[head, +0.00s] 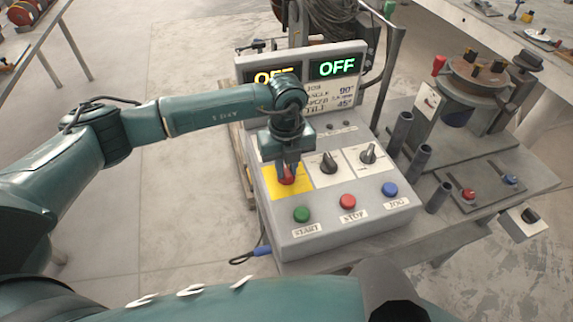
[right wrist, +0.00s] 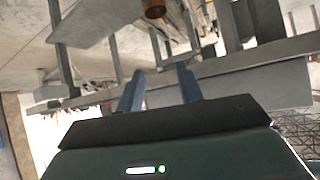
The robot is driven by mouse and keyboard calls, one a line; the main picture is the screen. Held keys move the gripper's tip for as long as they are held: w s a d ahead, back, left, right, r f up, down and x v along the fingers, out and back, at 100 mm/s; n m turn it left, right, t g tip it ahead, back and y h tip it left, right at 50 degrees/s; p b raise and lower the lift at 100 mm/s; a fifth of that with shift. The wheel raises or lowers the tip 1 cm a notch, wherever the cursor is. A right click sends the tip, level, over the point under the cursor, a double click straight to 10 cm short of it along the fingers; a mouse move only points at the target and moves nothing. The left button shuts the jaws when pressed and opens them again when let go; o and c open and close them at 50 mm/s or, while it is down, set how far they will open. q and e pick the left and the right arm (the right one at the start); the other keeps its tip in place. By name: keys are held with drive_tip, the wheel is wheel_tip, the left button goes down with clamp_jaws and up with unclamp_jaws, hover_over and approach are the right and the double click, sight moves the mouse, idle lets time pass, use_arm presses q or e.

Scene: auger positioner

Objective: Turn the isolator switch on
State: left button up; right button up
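The isolator switch (head: 287,179) is a red knob on a yellow plate (head: 277,190) at the left of the grey control box. My left gripper (head: 287,172) points down right over it, with its fingertips at the knob and hiding part of it. I cannot tell whether the fingers grip the knob or only stand around it. The display above reads OFF in yellow (head: 273,77), partly hidden by my left wrist, and OFF in green (head: 337,67). My right gripper (right wrist: 160,88) shows in the right wrist view with its fingers apart and nothing between them.
Green START (head: 301,214), red STOP (head: 347,201) and blue JOG (head: 389,189) buttons line the front. Upright grey tubes (head: 438,197) and a round fixture (head: 477,73) stand to the right.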

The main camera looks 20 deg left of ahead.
use_arm(q)
clamp_jaws()
